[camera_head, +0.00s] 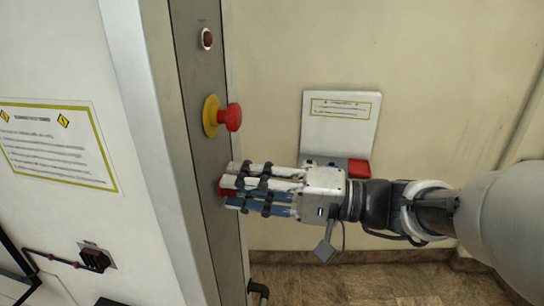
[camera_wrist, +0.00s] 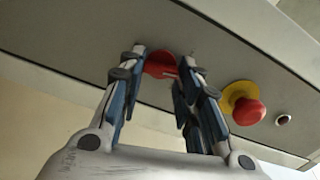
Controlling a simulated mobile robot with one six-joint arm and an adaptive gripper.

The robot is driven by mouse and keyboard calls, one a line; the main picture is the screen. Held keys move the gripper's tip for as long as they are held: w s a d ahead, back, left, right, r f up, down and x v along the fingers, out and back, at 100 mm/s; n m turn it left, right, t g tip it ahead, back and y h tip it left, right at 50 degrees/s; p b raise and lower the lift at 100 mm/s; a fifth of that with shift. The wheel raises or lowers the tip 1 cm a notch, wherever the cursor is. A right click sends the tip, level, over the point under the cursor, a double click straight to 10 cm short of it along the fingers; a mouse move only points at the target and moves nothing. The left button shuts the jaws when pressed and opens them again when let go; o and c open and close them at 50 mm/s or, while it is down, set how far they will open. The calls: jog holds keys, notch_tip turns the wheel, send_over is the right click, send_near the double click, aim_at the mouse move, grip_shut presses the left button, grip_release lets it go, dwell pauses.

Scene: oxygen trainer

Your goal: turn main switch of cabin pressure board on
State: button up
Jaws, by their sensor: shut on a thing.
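The red rotary switch (camera_wrist: 160,65) on the grey metal panel (camera_wrist: 60,35) is between the fingertips of my gripper (camera_wrist: 165,68) in the wrist view. The fingers stand on both sides of the knob and are shut on it. In the head view my gripper (camera_head: 228,186) reaches the panel from the right. There the fingers cover most of the switch (camera_head: 220,187), and only a bit of red shows. The knob carries a pale mark, but its exact setting is hard to tell.
A red mushroom button on a yellow base (camera_head: 229,117) sticks out just above my gripper. A small red indicator (camera_head: 207,39) is higher on the panel. A white box with a red part (camera_head: 340,125) is on the wall behind. A sign (camera_head: 57,143) is at the left.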

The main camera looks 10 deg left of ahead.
jog(key=m+p, duration=0.8)
jog(key=m, duration=0.3)
jog(key=shift+f, duration=0.15)
jog(key=shift+m, duration=0.3)
jog(key=shift+c, duration=0.2)
jog(key=o, duration=1.1)
jog(key=shift+d, duration=0.1)
jog(key=d, duration=0.8)
jog(key=s+d, duration=0.1)
jog(key=d, duration=0.2)
jog(key=shift+d, duration=0.4)
